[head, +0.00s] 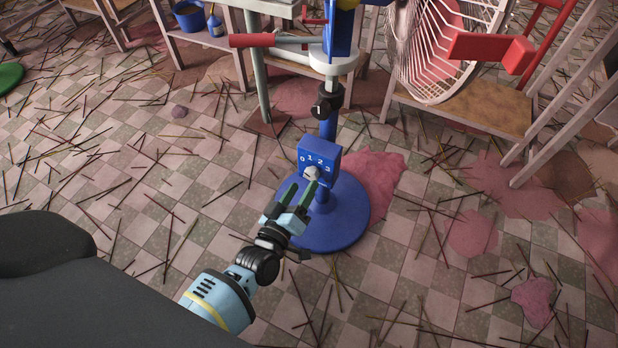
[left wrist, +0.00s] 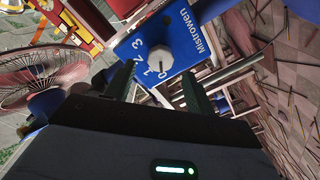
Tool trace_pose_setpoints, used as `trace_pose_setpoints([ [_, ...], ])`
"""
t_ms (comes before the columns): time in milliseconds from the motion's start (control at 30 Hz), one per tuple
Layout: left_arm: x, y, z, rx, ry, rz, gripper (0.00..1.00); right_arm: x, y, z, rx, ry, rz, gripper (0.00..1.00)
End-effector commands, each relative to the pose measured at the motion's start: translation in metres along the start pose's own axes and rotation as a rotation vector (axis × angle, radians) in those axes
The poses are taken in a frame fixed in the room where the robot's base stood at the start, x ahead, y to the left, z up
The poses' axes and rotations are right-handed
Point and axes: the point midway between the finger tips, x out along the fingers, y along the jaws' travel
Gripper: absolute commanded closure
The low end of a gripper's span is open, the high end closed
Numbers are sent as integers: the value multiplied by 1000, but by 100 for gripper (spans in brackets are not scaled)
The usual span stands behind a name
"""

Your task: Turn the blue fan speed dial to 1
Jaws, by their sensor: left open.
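The blue fan speed box (head: 319,160) is fixed low on the fan's blue pole, with white numbers 0 to 3 over a pale round dial (head: 311,173). The left wrist view shows the blue panel (left wrist: 197,40) close up, lettered "Mistrowen", with the pale dial (left wrist: 160,58) on it. Its pointer setting is too small to tell. My left gripper (head: 300,192) is open just in front of the dial. In the left wrist view its dark green fingers (left wrist: 158,78) stand on either side of the dial, with gaps; contact is not visible. My right gripper is out of view.
The round blue base (head: 345,215) stands on a checkered floor strewn with incense sticks and pink stains. A large caged fan (head: 440,45) and a wooden shelf (head: 465,105) are at upper right. A red-handled lever (head: 252,40) juts left above the box.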

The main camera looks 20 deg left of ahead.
Motion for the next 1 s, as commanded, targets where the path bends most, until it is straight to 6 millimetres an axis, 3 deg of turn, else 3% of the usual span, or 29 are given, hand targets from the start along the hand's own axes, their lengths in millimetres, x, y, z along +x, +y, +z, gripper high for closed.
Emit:
trace_pose_setpoints([
  [100, 19, -1, 1, -1, 1, 0, 45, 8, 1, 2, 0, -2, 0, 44],
  [300, 39, -1, 1, -1, 1, -1, 45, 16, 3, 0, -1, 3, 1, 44],
  [667, 44, 0, 0, 0, -1, -1, 45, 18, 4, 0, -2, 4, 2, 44],
  [1000, 43, 0, 0, 0, 0, -1, 88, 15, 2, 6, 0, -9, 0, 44],
])
